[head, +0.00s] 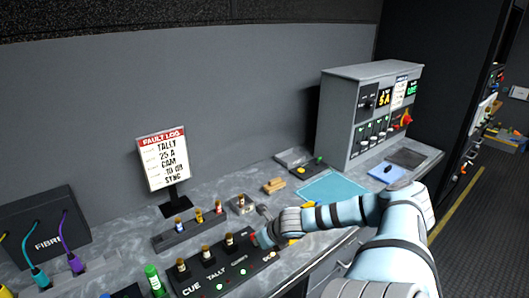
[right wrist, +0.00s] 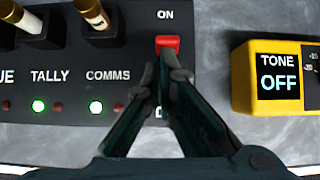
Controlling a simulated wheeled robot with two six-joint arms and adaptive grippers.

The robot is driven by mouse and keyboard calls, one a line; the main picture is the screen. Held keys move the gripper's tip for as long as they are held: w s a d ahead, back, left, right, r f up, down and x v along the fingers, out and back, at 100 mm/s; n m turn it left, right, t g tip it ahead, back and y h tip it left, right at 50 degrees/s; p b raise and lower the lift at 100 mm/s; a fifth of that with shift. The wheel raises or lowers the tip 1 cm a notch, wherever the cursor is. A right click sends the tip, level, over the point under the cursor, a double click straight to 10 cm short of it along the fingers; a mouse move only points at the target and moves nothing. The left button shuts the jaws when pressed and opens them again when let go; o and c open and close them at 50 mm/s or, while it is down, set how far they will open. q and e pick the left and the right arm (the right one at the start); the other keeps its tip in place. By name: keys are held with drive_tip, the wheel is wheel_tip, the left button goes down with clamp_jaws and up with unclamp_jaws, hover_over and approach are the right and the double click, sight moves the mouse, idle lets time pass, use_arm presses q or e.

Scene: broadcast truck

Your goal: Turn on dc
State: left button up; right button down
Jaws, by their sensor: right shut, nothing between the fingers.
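A black panel (head: 226,272) marked CUE, TALLY and COMMS stands on the grey counter; it also fills the left of the right wrist view (right wrist: 130,22). At its right end is a red switch (right wrist: 167,44) under the word ON. Lettering below the switch is mostly hidden by my fingers. My right gripper (right wrist: 167,64) is shut and empty, its fingertips at the lower edge of the red switch; I cannot tell whether they touch. In the head view the right gripper (head: 259,238) is over the panel's right end. My left gripper is not in view.
A yellow box reading TONE OFF (right wrist: 279,78) stands right of the panel. Green lamps glow beside TALLY (right wrist: 40,106) and COMMS (right wrist: 96,107). A fault log sign (head: 166,160), a fibre box (head: 45,230) and a grey rack unit (head: 340,120) stand farther along the counter.

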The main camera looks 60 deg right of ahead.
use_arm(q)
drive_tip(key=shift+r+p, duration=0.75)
use_arm(e)
drive_tip(key=shift+r, duration=0.85)
